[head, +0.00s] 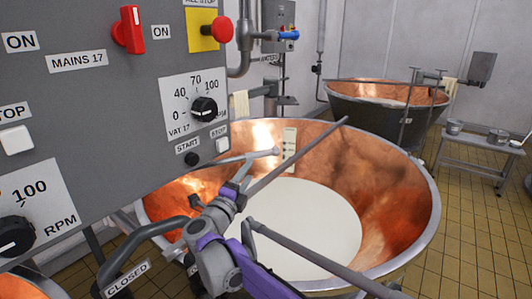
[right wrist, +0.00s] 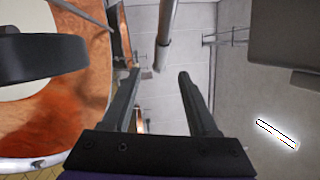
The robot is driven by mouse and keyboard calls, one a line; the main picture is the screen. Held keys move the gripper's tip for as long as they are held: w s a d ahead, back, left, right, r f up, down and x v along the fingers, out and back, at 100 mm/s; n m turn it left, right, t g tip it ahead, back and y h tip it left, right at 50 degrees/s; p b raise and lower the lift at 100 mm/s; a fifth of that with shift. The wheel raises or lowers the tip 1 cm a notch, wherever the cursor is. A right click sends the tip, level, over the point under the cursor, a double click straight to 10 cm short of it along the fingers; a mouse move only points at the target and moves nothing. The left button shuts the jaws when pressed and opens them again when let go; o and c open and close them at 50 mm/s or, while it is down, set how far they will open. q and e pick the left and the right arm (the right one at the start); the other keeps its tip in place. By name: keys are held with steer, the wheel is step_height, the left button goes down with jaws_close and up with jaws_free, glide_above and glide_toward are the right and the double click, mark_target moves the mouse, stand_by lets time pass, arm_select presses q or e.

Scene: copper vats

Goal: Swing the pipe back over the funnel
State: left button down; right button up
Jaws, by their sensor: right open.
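A thin grey bar (head: 250,157) with a blunt end reaches from behind the control panel over the near vat; it may be the pipe, but I cannot tell for sure. A thicker dark grey bent tube (head: 150,232) runs at lower left by a CLOSED label. I cannot make out a funnel. My right gripper (head: 238,178) is above the near vat's left part, close to the blunt-ended bar. In the right wrist view its two dark fingers (right wrist: 159,78) are apart with nothing held between them. A dark rounded piece (right wrist: 40,57) shows at left there. My left gripper is not in view.
The near copper vat (head: 425,215) holds white liquid (head: 310,215). A grey control panel (head: 85,105) with a red stop button (head: 222,29) fills the left. A second vat (head: 375,110) and a metal bench (head: 470,150) stand behind. Tiled floor is clear at right.

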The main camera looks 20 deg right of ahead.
mark_target(259, 157)
arm_select(q)
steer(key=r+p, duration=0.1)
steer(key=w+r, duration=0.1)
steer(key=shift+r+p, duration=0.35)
steer(key=shift+p, duration=0.05)
arm_select(e)
steer(key=x, duration=1)
steer(key=shift+r, duration=0.1)
jaws_close()
stand_by(0.5)
